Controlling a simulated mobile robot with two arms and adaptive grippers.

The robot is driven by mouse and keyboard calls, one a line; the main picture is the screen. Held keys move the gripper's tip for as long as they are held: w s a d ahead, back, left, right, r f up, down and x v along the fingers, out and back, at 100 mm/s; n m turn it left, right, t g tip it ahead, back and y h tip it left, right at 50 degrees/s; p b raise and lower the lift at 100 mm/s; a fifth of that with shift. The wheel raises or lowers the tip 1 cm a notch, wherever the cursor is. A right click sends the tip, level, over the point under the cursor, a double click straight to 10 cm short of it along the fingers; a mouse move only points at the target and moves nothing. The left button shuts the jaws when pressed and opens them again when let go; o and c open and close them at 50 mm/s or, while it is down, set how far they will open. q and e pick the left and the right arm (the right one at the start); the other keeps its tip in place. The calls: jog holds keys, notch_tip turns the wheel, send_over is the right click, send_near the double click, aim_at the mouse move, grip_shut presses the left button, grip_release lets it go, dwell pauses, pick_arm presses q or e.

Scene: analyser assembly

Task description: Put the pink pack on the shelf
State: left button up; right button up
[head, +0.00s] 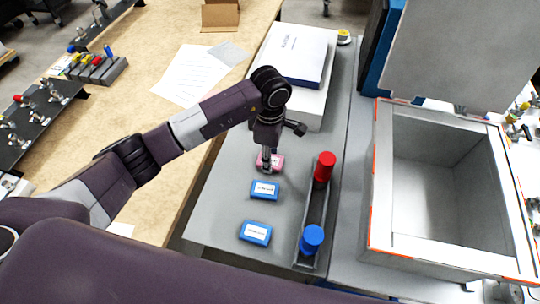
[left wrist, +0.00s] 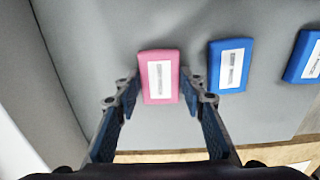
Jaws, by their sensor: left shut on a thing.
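The pink pack (head: 276,161) is at the grey surface, beyond two blue packs in the head view. It has a white label and shows whole in the left wrist view (left wrist: 159,77). My left gripper (head: 268,160) points down over it and is shut on it, one finger on each side; the fingers also show in the left wrist view (left wrist: 158,84). I cannot tell whether the pack still touches the surface. I cannot tell which surface is the shelf. My right gripper is not in view.
Two blue packs (head: 264,190) (head: 255,233) lie nearer me. A dark rack (head: 313,215) holds a red-capped and a blue-capped item. A white box (head: 293,52) stands behind. An open grey chamber (head: 384,180) is at right. The wooden bench (head: 150,60) holds papers.

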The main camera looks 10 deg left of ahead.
pick_arm(q)
jog(key=shift+f, duration=0.2)
jog(key=o, duration=1.1)
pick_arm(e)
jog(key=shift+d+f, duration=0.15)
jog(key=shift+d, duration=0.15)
pick_arm(q)
jog(key=shift+o, duration=0.2)
jog(key=shift+r, duration=0.15)
jog(key=shift+r, duration=0.2)
notch_tip(320, 180, up, 12)
jog(key=b, duration=0.3)
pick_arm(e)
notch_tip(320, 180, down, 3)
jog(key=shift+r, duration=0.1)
pick_arm(q)
jog(key=shift+f, duration=0.15)
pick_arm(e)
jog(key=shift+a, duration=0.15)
